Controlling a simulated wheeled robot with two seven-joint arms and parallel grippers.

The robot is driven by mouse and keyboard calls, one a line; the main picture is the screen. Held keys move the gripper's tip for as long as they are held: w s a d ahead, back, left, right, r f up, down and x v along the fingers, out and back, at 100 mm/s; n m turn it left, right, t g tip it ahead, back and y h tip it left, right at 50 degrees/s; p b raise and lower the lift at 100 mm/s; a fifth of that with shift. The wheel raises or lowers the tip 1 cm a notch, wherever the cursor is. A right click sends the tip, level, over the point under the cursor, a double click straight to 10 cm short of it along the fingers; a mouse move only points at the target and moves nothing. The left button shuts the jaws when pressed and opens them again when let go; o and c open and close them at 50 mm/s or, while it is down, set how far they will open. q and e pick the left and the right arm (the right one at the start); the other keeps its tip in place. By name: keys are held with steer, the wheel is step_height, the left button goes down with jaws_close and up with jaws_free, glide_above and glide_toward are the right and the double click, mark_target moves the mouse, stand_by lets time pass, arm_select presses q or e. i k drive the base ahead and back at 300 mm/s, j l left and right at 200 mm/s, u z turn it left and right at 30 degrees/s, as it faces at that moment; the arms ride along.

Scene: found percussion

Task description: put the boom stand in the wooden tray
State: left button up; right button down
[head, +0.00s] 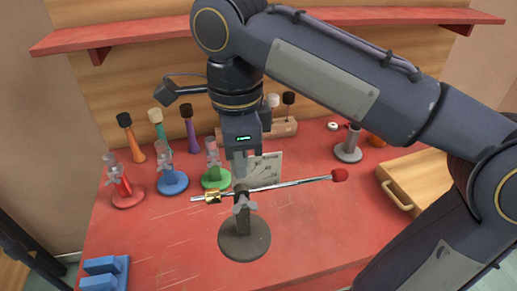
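The boom stand (244,240) has a round dark base, a short post with a clear wing knob, and a long thin silver rod across its top. The rod has a red tip at the right and a brass piece at the left. It stands upright near the middle of the red table. My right gripper (241,172) points down at the top of the post; whether its fingers are closed on it cannot be made out. The wooden tray (408,207), with a handle on its near left side, is at the right, partly hidden by my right arm. My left gripper is not in view.
Red, blue and green stands (215,178) with clear knobs stand at the left, with several mallets (160,140) behind them. A white card (267,170) is behind the post. A grey stand (348,153) is back right. Blue blocks (104,270) lie front left.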

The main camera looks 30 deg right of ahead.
mark_target(429, 186)
steer(key=k+l, duration=0.1)
steer(key=l, duration=0.35)
steer(key=k+l, duration=0.1)
steer(key=l, duration=0.3)
steer(key=k+l, duration=0.1)
steer(key=l, duration=0.35)
steer(key=k+l, duration=0.1)
steer(key=l, duration=0.8)
steer(key=k+l, duration=0.15)
steer(key=l, duration=0.25)
